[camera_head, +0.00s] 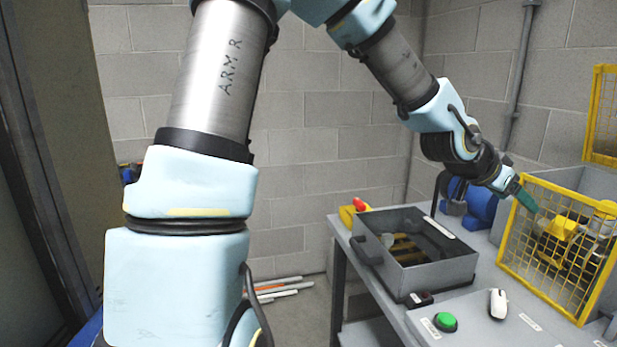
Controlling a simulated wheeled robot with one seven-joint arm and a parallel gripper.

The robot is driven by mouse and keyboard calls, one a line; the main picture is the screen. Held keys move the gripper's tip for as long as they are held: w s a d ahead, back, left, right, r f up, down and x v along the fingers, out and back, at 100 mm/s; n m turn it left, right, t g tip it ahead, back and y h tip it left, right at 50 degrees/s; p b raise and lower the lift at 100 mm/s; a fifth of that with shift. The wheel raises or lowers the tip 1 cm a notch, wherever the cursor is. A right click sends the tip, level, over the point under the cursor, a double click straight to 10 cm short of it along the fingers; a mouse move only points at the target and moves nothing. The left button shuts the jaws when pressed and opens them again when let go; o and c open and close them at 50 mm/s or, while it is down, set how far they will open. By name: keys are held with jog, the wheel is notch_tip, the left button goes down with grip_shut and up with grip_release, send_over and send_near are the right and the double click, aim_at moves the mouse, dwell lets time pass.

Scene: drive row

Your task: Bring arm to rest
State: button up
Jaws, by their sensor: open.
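My arm rises on the left, bends over the top of the picture and reaches down to the right. My gripper (526,199) is at its end, small in view, with green at the tip. It is open and points down and right, at the upper left part of the yellow mesh guard (548,272). I cannot tell whether it touches the guard. I see nothing held in it. Yellow machine parts (562,228) show behind the mesh.
A grey bench (480,277) carries an open grey metal box (455,268), a blue motor (481,205), a green button (445,322) and a white switch (498,304). Pipes or rods (278,290) lie on the floor by the block wall. A dark panel stands at left.

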jog(key=w+a+f+n+y, duration=0.2)
jog(key=a+f, duration=0.1)
jog(key=a, duration=0.6)
jog(key=w+a+f+n+y, duration=0.2)
jog(key=a+f+y, duration=0.1)
jog(key=a, duration=0.5)
jog(key=w+a+f+n+y, duration=0.2)
jog(key=a+f, duration=0.1)
jog(key=a, duration=0.6)
jog(key=s+a+f+n+g+y, duration=0.1)
jog(key=s+a+n, duration=0.2)
jog(key=a, duration=0.7)
jog(key=s+a+n+y, duration=0.2)
jog(key=s+a+n, duration=0.2)
jog(key=a, duration=0.6)
jog(key=shift+s+f+g, duration=0.35)
jog(key=shift+f+g, duration=0.05)
jog(key=shift+d, duration=0.1)
